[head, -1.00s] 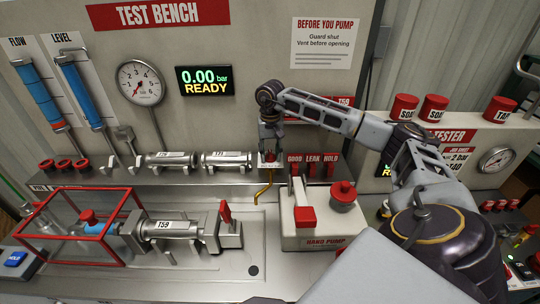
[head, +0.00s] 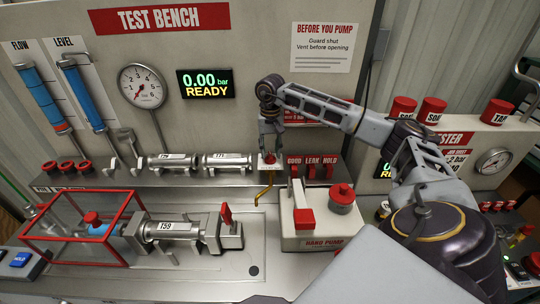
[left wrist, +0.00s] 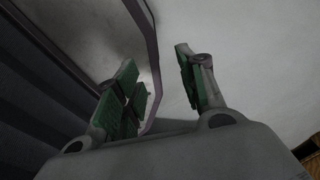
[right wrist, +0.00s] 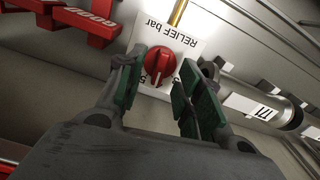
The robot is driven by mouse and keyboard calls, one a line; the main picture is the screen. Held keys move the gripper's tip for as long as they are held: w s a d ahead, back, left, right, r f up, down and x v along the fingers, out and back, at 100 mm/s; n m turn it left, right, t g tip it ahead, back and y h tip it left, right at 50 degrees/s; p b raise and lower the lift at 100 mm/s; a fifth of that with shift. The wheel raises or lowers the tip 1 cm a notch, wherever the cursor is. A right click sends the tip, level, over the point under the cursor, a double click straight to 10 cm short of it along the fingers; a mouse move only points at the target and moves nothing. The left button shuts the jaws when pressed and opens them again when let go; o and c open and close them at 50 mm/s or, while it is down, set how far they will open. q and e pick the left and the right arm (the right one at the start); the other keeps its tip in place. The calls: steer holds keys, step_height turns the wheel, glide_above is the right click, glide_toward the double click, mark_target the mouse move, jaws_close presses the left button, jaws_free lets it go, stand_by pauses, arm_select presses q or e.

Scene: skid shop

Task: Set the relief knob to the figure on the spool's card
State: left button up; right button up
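The red relief knob (right wrist: 158,62) sits on a white plate marked "RELIEF bar" (right wrist: 172,35) in the right wrist view. The plate is upside down there, and its scale figures are mostly hidden. In the head view the knob (head: 269,158) is small, below my right gripper (head: 270,143). My right gripper (right wrist: 161,75) is open, its green-padded fingers on either side of the knob with gaps visible. Spool T59 (head: 167,227) lies clamped in the fixture. A red-headed card (head: 303,116) on the back panel is mostly covered by my right arm. My left gripper (left wrist: 158,75) is open and empty.
Spools T79 (head: 173,162) and T71 (head: 227,161) lie left on the shelf. The display (head: 206,83) reads 0.00 bar READY.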

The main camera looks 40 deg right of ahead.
mark_target(270, 154)
steer(key=shift+r+p, duration=0.4)
steer(key=shift+r, duration=0.35)
steer(key=shift+r+p, duration=0.65)
steer(key=shift+r, duration=0.3)
steer(key=shift+r+p, duration=0.35)
steer(key=shift+r, duration=0.2)
arm_select(q)
steer(key=shift+r, duration=1.55)
